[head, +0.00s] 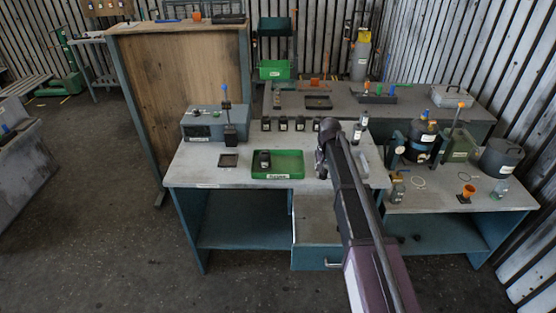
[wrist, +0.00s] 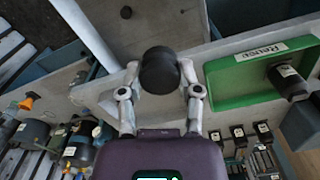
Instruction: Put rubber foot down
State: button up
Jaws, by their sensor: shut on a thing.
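My gripper (wrist: 160,78) is shut on a black round rubber foot (wrist: 160,66), which sits between the two fingertips in the wrist view. In the head view my gripper (head: 322,165) is over the front part of the workbench, right of the green tray (head: 288,175); the foot cannot be made out there. Below the bench top an open drawer (head: 314,225) shows, partly hidden by my arm.
The labelled green tray (wrist: 232,87) holds a dark block (head: 264,159). Several small dark blocks (head: 283,124) stand in a row behind it. A grey control box (head: 203,124) stands at the back left.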

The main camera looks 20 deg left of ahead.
jog(key=shift+r+p, duration=0.95)
jog(key=shift+r, duration=0.5)
jog(key=shift+d, duration=0.1)
